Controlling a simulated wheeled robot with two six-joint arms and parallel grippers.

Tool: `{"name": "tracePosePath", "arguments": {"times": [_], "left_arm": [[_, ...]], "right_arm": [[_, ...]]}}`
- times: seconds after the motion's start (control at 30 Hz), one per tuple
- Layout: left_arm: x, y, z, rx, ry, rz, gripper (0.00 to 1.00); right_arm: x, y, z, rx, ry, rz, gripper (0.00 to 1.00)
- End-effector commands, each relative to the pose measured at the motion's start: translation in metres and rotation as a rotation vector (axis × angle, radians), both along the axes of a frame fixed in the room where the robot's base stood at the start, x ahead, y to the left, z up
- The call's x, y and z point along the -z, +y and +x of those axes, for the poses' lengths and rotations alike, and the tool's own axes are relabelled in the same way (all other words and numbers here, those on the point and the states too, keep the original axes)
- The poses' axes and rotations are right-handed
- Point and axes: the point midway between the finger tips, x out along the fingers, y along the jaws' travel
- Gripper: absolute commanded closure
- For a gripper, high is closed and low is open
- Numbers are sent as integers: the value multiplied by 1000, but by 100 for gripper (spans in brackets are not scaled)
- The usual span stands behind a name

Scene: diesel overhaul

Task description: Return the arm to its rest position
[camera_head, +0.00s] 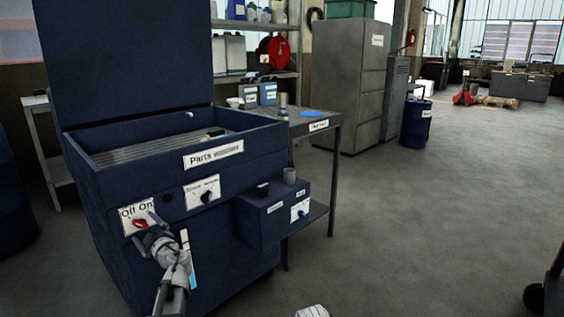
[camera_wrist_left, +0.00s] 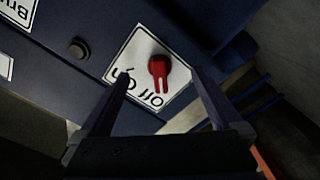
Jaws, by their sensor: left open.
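My left gripper (camera_head: 148,228) is in front of the blue parts washer (camera_head: 115,190), close to its "Off On" plate (camera_head: 127,210). In the left wrist view my left gripper (camera_wrist_left: 165,98) is open, its two fingers on either side of the red switch knob (camera_wrist_left: 159,68). Nothing is held between the fingers. The red knob also shows in the head view (camera_head: 139,223), partly behind the gripper. Whether a finger touches the plate is hard to tell. My right gripper is not clearly in view; a small pale part shows at the bottom edge of the head view.
A grey table (camera_head: 318,122) stands right of the washer. A blue box (camera_head: 268,218) with a knob juts from the washer's front. Grey cabinets (camera_head: 345,85) and a blue drum (camera_head: 416,124) stand farther back.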

Motion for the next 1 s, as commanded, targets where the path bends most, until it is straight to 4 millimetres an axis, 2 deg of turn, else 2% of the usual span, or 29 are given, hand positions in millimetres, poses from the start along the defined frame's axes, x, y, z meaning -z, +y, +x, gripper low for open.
{"name": "tracePosePath", "arguments": {"times": [0.07,0.43,1.0], "left_arm": [[0,12,12,-1,0,1,0],[0,9,9,1,161,138,0],[0,9,8,1,146,125,0]], "right_arm": [[0,0,0,0,0,0,5],[0,0,0,0,0,0,5],[0,0,0,0,0,0,5]]}}
